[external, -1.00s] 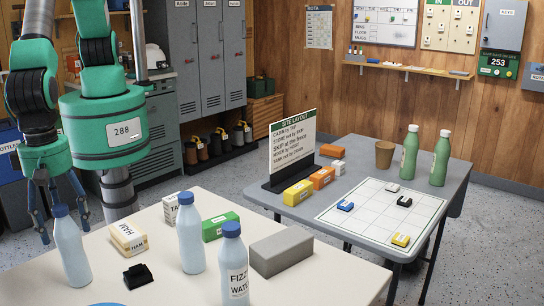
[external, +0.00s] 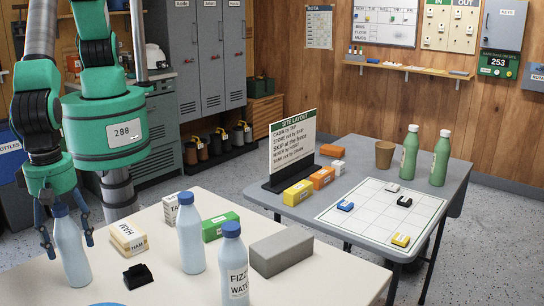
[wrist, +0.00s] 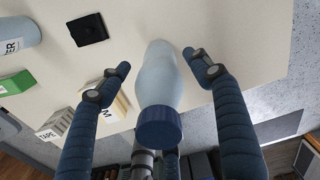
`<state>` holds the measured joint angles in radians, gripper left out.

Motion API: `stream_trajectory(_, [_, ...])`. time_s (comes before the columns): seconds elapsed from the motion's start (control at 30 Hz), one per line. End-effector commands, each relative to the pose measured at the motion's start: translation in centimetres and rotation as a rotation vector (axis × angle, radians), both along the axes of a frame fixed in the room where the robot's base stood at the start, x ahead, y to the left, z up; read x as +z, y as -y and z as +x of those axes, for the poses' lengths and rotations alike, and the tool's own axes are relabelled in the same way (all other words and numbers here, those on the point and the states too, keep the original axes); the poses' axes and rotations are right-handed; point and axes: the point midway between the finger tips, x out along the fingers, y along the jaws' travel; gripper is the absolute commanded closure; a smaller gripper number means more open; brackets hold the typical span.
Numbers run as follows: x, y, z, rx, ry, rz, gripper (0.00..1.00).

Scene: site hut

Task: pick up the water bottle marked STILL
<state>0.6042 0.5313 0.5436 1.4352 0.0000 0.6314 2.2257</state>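A pale blue bottle with a dark blue cap (external: 71,255) stands upright at the left of the near table; no label shows on its visible side. My gripper (external: 68,244) is open around its upper part, one finger on each side. In the wrist view the bottle (wrist: 158,85) is between the fingers (wrist: 158,60), with a gap on both sides. A third bottle (external: 234,270) reads "FIZZ" and "WATER". The word STILL is not readable on any bottle.
On the near table (external: 330,285) are a ham box (external: 128,238), a black block (external: 138,276), a green box (external: 220,226), a white box (external: 178,206) and a grey block (external: 281,254). A grey table (external: 455,185) behind holds two green bottles, a cup and a site layout sign.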

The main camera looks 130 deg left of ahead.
Motion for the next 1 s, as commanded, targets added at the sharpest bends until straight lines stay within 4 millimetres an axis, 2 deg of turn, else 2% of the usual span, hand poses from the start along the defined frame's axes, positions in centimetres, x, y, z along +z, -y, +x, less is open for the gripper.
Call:
stream_trajectory(0.03, [0.0,0.0,0.0,0.000,0.000,0.000,0.50])
stream_trajectory(0.2, [0.0,0.0,0.0,0.000,0.000,0.000,0.84])
stream_trajectory(0.3, [0.1,0.0,0.0,0.000,0.001,-0.001,1.00])
stream_trajectory(0.67, [0.4,0.0,0.1,0.000,0.001,-0.001,1.00])
stream_trajectory(0.87, [1.9,0.1,0.1,0.000,0.003,-0.002,1.00])
stream_trajectory(1.0, [3.7,0.1,0.1,0.000,0.003,-0.002,1.00])
